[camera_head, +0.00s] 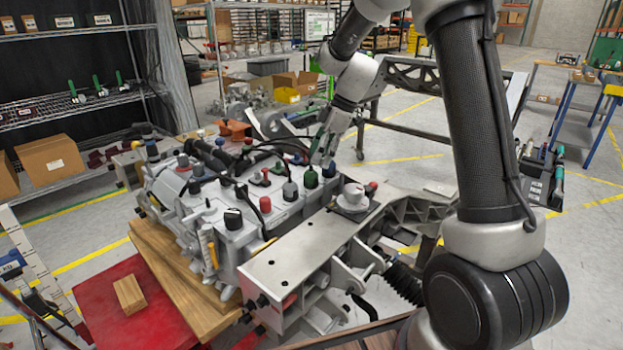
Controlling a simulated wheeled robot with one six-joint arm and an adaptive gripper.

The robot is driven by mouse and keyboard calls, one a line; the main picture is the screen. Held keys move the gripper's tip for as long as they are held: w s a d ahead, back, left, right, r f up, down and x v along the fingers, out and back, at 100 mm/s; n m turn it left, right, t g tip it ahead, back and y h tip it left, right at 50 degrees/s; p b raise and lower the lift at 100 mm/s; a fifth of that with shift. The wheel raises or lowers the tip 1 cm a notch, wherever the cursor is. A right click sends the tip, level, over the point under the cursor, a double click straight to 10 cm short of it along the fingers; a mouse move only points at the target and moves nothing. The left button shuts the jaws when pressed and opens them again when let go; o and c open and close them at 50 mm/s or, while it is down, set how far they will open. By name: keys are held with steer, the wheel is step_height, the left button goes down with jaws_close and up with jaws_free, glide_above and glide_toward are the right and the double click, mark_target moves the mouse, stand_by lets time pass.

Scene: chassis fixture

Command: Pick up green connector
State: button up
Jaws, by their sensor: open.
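A dark green connector (311,178) stands upright on top of the grey chassis fixture (220,236), near its right edge. My gripper (324,152) is open and points down, just above and slightly right of the first green connector. Its fingertips overlap the connectors behind in this view, so I cannot tell whether they touch anything. A thin dark green part shows beside the fingers; I cannot tell what it belongs to.
Red-topped connectors (265,204), a black knob (233,219) and black cables crowd the fixture top. A white round part (353,197) sits to the right. The flat metal plate (300,246) in front is bare. A wooden block (129,295) lies on the red surface at lower left.

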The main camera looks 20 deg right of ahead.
mark_target(312, 171)
steer(key=x, duration=0.7)
steer(key=shift+s, duration=0.25)
steer(key=shift+a, duration=0.1)
steer(key=shift+c, duration=0.3)
steer(key=c, duration=1)
